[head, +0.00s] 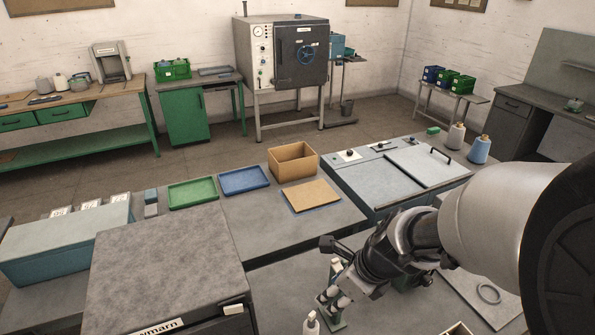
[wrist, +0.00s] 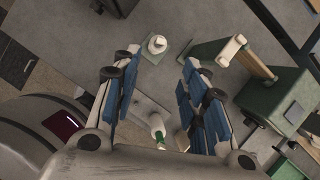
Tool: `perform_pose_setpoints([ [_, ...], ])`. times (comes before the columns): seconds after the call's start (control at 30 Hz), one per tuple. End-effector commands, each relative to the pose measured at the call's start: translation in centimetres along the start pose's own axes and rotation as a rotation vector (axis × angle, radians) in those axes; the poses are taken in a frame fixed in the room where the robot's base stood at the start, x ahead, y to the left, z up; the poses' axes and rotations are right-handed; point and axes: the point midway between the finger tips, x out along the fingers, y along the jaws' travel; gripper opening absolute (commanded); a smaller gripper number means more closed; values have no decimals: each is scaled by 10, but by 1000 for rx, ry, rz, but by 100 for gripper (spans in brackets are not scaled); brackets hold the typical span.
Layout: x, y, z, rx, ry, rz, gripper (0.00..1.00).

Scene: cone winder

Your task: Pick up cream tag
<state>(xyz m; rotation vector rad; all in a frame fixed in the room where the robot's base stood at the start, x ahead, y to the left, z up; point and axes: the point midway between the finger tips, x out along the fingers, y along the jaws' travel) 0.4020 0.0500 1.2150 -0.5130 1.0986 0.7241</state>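I cannot pick out the cream tag for certain. In the head view, a small cream piece (head: 233,309) sits at the right front edge of a grey box top, and pale cards with dark marks (head: 89,206) stand on a teal box at the left. My gripper (wrist: 157,62) is open in the wrist view, its two blue-padded fingers wide apart with nothing held between them. A white cone (wrist: 157,44) on a small base shows beyond the fingertips.
A green tray (head: 193,194), a blue tray (head: 244,180) and a cardboard box (head: 293,162) stand on the middle bench. A green machine (wrist: 272,98) with a cream roller is right of my gripper. A white bottle (wrist: 157,125) shows between the finger bases.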

Motion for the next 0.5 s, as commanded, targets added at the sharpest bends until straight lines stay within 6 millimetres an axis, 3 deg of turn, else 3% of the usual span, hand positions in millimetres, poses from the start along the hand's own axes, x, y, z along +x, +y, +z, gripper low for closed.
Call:
perform_pose_setpoints([
  [0.17,22,-2,-1,63,3,4,40],
  [0.5,98,-1,-3,57,3,4,40],
])
